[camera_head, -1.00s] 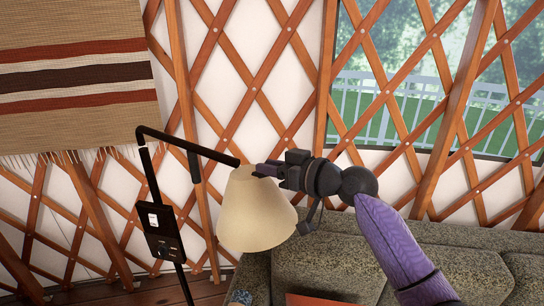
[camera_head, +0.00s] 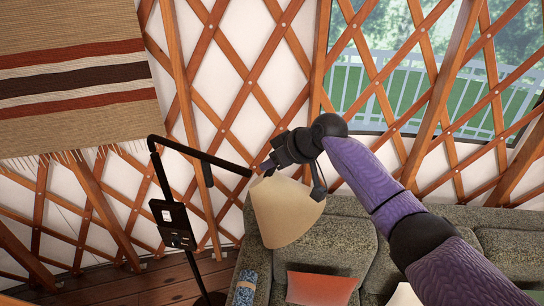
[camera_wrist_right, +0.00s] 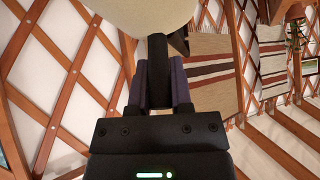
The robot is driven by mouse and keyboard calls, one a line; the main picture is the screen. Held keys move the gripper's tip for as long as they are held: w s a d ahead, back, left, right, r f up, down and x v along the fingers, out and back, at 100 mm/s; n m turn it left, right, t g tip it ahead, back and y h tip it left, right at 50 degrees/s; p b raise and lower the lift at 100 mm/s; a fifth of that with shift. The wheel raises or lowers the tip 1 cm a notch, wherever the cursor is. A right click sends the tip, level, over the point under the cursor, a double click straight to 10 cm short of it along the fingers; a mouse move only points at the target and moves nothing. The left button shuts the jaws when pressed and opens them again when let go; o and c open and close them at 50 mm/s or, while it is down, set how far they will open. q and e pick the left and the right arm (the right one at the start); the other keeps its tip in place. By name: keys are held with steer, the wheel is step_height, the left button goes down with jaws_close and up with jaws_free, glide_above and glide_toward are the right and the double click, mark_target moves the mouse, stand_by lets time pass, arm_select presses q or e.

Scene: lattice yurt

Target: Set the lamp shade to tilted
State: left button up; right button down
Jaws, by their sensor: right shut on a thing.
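The cream cone-shaped lamp shade (camera_head: 285,215) hangs at the end of the black lamp arm (camera_head: 200,155). It leans, with its narrow top at the left and its wide lower rim swung to the right. My right gripper (camera_head: 266,168) is at the top of the shade. In the wrist view its purple fingers (camera_wrist_right: 158,85) are shut on a dark stem (camera_wrist_right: 157,70) that meets the shade (camera_wrist_right: 145,14). The lamp's upright black pole (camera_head: 163,185) carries a control box (camera_head: 173,225). My left gripper is not in view.
A grey-green sofa (camera_head: 335,245) stands below and behind the shade, with an orange cushion (camera_head: 320,288) and a blue patterned roll (camera_head: 244,289). A wooden lattice wall (camera_head: 255,80) and a window (camera_head: 430,85) are behind. A striped hanging (camera_head: 75,75) is at upper left.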

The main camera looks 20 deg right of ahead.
steer(key=shift+r, duration=0.1)
stand_by(0.3)
steer(key=c, duration=0.5)
jaws_free()
steer(key=shift+a, duration=0.1)
steer(key=shift+c, duration=0.2)
steer(key=b+v, duration=0.2)
steer(key=v, duration=0.8)
